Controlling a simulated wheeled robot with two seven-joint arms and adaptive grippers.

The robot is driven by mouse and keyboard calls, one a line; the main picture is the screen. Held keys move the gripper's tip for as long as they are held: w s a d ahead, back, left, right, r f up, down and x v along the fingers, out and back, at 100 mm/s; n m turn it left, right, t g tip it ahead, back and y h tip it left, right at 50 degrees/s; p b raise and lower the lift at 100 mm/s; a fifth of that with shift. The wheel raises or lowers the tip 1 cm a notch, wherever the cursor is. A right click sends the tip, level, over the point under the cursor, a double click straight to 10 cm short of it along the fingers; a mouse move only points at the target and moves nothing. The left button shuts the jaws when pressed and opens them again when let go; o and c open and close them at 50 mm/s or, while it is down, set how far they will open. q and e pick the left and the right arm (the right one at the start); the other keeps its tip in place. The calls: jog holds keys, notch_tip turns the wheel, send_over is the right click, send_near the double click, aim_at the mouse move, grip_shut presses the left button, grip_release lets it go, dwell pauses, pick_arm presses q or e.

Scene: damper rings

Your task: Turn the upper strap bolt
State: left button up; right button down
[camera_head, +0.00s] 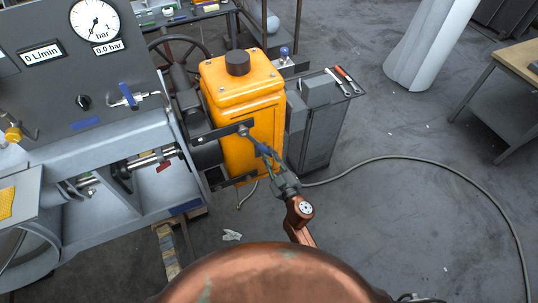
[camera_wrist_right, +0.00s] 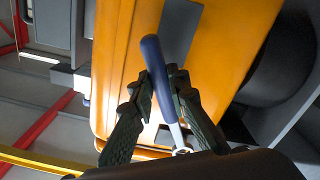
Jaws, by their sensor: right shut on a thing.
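My right gripper (camera_head: 268,160) is shut on a blue-handled tool (camera_head: 261,148) in front of the yellow tank (camera_head: 262,112). The bolt cannot be made out there. My left gripper is not in view.
A grey cabinet (camera_head: 318,135) with hand tools (camera_head: 340,84) on top stands right of the tank. The grey test bench (camera_head: 105,180) with gauge and pipes is at left. A hose (camera_head: 420,160) curves across open floor at right.

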jog(key=shift+w+a, duration=0.25)
jog(key=shift+w, duration=0.45)
dwell(0.7)
jog(key=shift+w+a, duration=0.1)
jog(key=shift+w, duration=0.1)
jog(key=c, duration=1.8)
grip_release()
jog(key=shift+o, duration=0.2)
jog(key=c, duration=0.4)
